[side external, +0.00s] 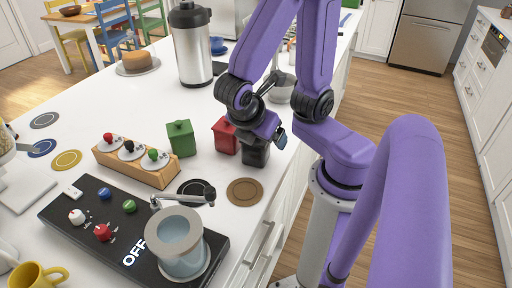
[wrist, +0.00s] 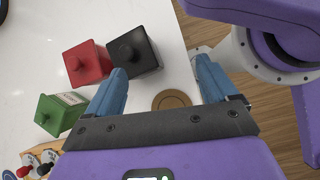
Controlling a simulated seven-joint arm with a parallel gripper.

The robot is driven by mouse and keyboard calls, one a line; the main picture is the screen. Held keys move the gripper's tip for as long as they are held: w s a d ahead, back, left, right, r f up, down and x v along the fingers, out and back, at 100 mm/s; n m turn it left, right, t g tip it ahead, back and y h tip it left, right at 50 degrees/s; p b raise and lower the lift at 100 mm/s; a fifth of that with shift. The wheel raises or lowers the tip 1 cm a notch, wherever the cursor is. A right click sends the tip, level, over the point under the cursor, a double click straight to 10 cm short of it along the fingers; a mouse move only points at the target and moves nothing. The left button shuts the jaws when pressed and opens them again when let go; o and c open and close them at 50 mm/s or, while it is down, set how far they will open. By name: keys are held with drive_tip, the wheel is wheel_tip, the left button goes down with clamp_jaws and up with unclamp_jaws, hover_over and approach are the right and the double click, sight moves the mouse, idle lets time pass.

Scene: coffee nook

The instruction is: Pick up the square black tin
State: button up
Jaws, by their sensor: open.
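The square black tin (wrist: 148,54) stands on the white counter with a round knob on its lid, close to the counter's edge. In the side external view it (side external: 257,157) is partly hidden by my gripper (side external: 277,138), which is above and close to it. In the wrist view my gripper (wrist: 160,66) is open, with nothing held between its blue fingers. The tin lies beyond the left finger's tip, not centred between the fingers. I cannot tell whether that finger touches it.
A red tin (side external: 225,136) stands right beside the black one, with a green tin (side external: 181,139) further left. A brown coaster (side external: 244,191) lies nearby, and a black machine (side external: 110,222) labelled OFF stands in front. A grey bowl (side external: 281,92) is behind.

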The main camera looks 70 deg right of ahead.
sight(256, 145)
drive_tip(key=w+d+f+n+h, duration=0.1)
drive_tip(key=h, duration=0.1)
drive_tip(key=w+d+f+n+t+h, duration=0.1)
drive_tip(key=f+h, duration=0.1)
drive_tip(key=w+d+f+n+h, duration=0.1)
drive_tip(key=w+d+f+h, duration=0.1)
drive_tip(key=shift+f+t+h, duration=0.25)
drive_tip(key=shift+t+h, duration=0.05)
idle(0.9)
drive_tip(key=c, duration=0.9)
